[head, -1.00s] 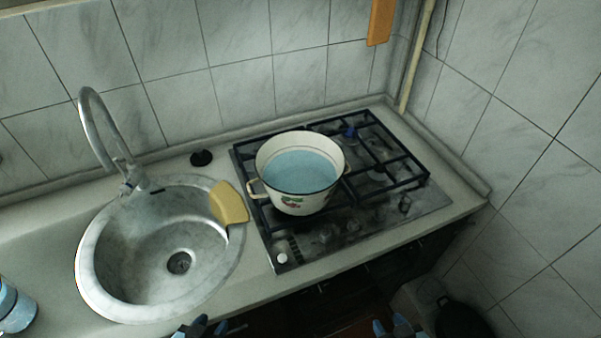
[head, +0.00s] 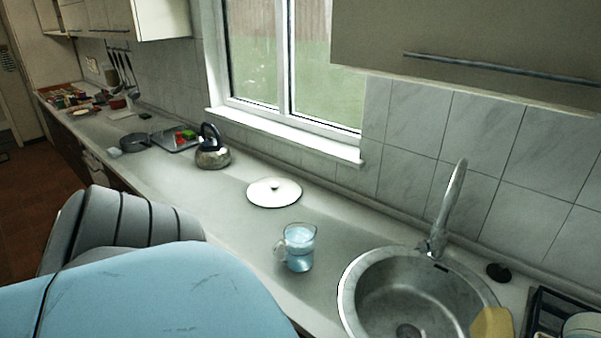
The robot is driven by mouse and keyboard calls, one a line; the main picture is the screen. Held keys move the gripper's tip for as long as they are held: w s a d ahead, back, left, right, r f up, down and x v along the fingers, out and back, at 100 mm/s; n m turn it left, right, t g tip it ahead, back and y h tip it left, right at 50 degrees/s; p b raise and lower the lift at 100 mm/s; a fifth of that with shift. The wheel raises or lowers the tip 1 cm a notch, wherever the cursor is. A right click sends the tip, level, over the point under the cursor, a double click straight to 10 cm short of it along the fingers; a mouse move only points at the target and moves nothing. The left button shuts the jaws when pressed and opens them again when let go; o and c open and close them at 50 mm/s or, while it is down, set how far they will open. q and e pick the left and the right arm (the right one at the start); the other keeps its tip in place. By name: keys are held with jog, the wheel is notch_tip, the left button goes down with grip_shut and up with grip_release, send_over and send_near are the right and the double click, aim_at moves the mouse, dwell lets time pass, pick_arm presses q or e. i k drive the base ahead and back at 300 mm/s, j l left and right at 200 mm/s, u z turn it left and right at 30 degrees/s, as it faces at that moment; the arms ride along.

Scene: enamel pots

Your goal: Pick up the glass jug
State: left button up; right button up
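The glass jug (head: 299,249) stands upright on the worktop, just left of the sink. It is clear, with pale blue liquid in it, and its handle points left. Nothing is touching it. Neither of my grippers shows in the head view now. A large blue and grey part of my own body fills the lower left of the view and hides the worktop's front edge there.
The round sink (head: 352,286) with its tall tap (head: 449,205) is right of the jug. A white lid (head: 274,193) lies behind the jug, and a kettle (head: 212,155) stands farther left. A yellow cloth (head: 492,324) hangs over the sink's right rim. The enamel pot (head: 583,324) is partly cut off at the right.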

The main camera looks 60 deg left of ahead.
aim_at(299, 239)
jog(key=i+l, duration=0.1)
jog(key=l, duration=0.5)
jog(key=u, duration=1.55)
jog(key=i+u, duration=0.35)
jog(key=i+j+u, duration=0.1)
jog(key=u, duration=0.2)
